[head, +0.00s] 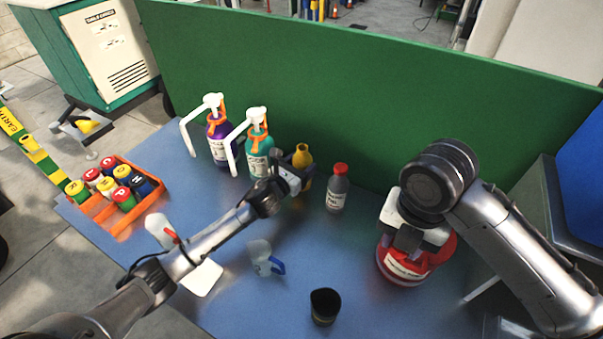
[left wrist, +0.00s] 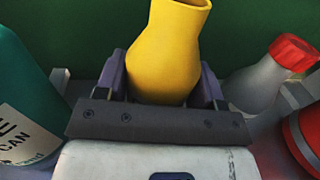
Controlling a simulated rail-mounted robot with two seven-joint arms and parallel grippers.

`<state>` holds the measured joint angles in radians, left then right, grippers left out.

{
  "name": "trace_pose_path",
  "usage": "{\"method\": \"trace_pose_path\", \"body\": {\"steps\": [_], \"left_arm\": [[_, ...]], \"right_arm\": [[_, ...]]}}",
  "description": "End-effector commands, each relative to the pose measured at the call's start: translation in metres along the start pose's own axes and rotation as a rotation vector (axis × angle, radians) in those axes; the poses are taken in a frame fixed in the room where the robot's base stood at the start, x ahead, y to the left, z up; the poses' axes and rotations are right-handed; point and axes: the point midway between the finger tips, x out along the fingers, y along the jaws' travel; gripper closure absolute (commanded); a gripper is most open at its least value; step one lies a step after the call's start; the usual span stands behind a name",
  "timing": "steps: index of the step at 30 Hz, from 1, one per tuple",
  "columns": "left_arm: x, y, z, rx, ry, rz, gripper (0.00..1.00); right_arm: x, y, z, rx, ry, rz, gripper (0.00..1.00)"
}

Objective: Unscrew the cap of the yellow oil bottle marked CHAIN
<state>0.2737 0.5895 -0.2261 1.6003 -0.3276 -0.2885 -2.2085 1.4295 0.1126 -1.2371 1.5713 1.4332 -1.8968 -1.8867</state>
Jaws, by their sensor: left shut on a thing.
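The yellow oil bottle (head: 303,158) stands near the back of the blue table by the green wall. My left gripper (head: 300,184) is shut on its body, with one finger on each side. In the left wrist view the bottle (left wrist: 166,62) rises between the fingers (left wrist: 165,85). Its narrow neck shows an open-looking rim at the top edge, and I see no cap on it. The CHAIN marking is not visible. My right gripper (head: 406,236) is over the red container (head: 417,268) at the right; its fingers are largely hidden.
A grey bottle with a red cap (head: 337,188) stands just right of the yellow one. Teal (head: 259,155) and purple (head: 217,140) pump bottles stand left. A black cup (head: 324,306), a clear jug (head: 263,260) and an orange crate (head: 117,219) of small bottles are also on the table.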

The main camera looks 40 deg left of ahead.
Motion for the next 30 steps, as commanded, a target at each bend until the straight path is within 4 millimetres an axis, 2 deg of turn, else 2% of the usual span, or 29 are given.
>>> {"method": "trace_pose_path", "body": {"steps": [7, 20, 21, 28, 30], "left_arm": [[0.000, -0.001, -0.029, -0.003, 0.000, 0.000, 1.00], [0.000, 0.000, -0.034, 0.000, 0.000, 0.000, 1.00], [0.000, 0.000, -0.034, -0.001, 0.001, 0.000, 0.36], [0.000, -0.001, -0.034, -0.001, 0.001, 0.000, 0.14], [0.000, -0.001, -0.034, -0.001, 0.001, 0.000, 0.12]], "right_arm": [[0.009, 0.000, 0.000, 0.001, 0.000, 0.000, 0.91], [0.011, 0.000, 0.000, 0.001, 0.000, 0.000, 0.91], [0.011, 0.000, 0.000, 0.001, 0.000, 0.000, 0.91], [0.010, 0.000, 0.000, 0.000, 0.000, 0.000, 0.91], [0.010, 0.000, 0.000, 0.000, 0.000, 0.000, 0.91]]}}
